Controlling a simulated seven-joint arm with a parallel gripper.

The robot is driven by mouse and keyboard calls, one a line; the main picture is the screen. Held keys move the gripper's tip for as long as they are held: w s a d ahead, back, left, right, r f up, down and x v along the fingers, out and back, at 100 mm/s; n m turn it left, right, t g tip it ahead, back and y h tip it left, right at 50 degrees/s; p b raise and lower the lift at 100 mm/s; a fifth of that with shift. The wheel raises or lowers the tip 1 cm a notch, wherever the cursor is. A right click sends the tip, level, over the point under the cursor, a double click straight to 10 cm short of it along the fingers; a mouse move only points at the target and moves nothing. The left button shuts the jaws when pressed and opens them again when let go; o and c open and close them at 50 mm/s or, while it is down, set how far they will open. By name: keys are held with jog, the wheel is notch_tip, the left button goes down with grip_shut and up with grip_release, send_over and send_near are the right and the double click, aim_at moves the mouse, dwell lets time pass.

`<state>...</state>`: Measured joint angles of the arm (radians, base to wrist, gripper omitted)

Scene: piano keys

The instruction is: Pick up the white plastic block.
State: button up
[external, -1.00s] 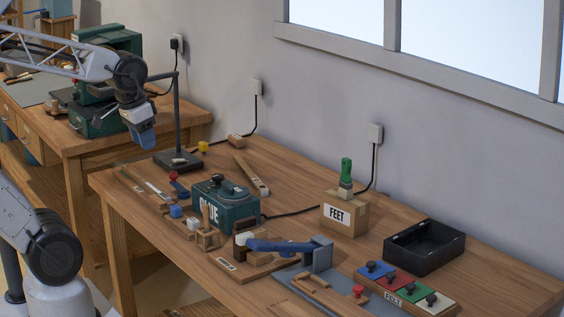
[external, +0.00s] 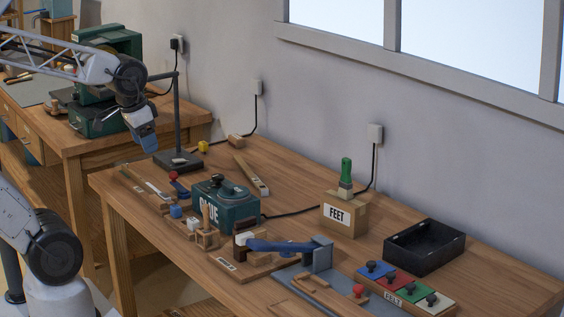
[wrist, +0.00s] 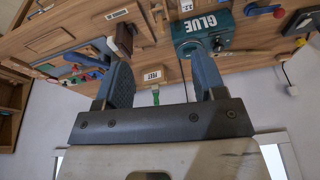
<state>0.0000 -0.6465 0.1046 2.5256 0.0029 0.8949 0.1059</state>
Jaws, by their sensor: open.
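The white plastic block (external: 193,224) is a small pale cube near the front left of the workbench, in front of the green GLUE box (external: 225,203). It sits between a small blue block (external: 175,211) and a wooden block with an upright peg (external: 207,237). In the wrist view, a pale block beside the GLUE box at the top edge looks like the white block (wrist: 186,5). My gripper (external: 146,146) hangs above and left of these things, well apart from the white block. In the wrist view my gripper (wrist: 150,50) has its fingers spread with nothing held.
A black lamp-like stand (external: 179,160) rises beside my gripper. A blue-handled clamp (external: 280,246) lies at the front. Bare wood shows around the FEET box.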

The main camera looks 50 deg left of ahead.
jog(key=w+a+f+m+t+y, duration=0.1)
jog(key=w+a+f+m+t, duration=0.25)
jog(key=f+m, duration=0.35)
jog(key=m+t, duration=0.4)
jog(key=m, duration=1.3)
send_over(189, 221)
jog(key=s, duration=0.6)
notch_tip(189, 221, down, 11)
notch_tip(189, 221, down, 6)
jog(key=m+t, duration=0.1)
jog(key=m, duration=0.2)
jog(key=m+t, duration=0.1)
jog(key=m, duration=0.3)
jog(key=shift+a+r+m+h, duration=0.1)
jog(key=shift+m+h, duration=0.2)
jog(key=shift+f+m+t, duration=0.55)
jog(key=shift+f+m, duration=0.5)
jog(key=shift+m, duration=0.55)
jog(key=shift+x, duration=1.3)
jog(key=shift+w, duration=0.1)
